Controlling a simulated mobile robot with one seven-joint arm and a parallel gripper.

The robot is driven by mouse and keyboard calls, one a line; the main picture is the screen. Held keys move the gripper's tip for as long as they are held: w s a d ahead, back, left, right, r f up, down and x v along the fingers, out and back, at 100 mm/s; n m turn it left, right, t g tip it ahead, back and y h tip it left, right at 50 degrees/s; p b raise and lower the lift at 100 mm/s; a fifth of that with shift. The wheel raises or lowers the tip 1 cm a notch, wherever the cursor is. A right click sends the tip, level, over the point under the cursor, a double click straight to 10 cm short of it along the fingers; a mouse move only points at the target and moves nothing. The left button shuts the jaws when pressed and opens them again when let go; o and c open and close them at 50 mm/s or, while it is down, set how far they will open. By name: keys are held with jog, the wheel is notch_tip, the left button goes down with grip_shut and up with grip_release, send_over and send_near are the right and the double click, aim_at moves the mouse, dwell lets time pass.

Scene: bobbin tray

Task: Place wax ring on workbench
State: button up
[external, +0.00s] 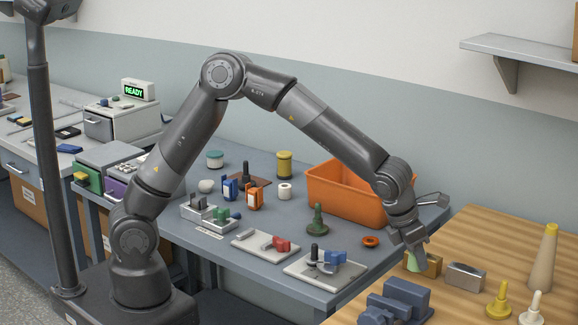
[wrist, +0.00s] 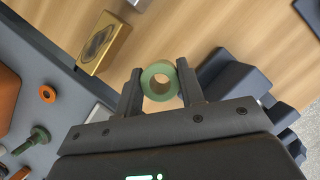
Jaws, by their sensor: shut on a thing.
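My gripper (wrist: 160,88) is shut on a pale green ring, the wax ring (wrist: 148,78), with its round hole facing the camera in the wrist view. In the external view my gripper (external: 416,257) is over the left part of the wooden workbench (external: 490,245), and the green ring (external: 412,265) shows between its fingers. Bare wood shows beyond the ring in the wrist view. I cannot tell whether the ring touches the wood.
A brass block (external: 432,265), a silver block (external: 466,276) and dark blue blocks (external: 396,302) stand near the gripper. A tall cone (external: 543,262) and yellow and white pawn shapes are at the right. An orange bin (external: 340,190) and orange ring (external: 370,241) are on the grey table.

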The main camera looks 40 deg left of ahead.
jog(key=shift+f, duration=3.3)
jog(key=o, duration=1)
jog(key=shift+f, duration=0.1)
jog(key=shift+c, duration=0.2)
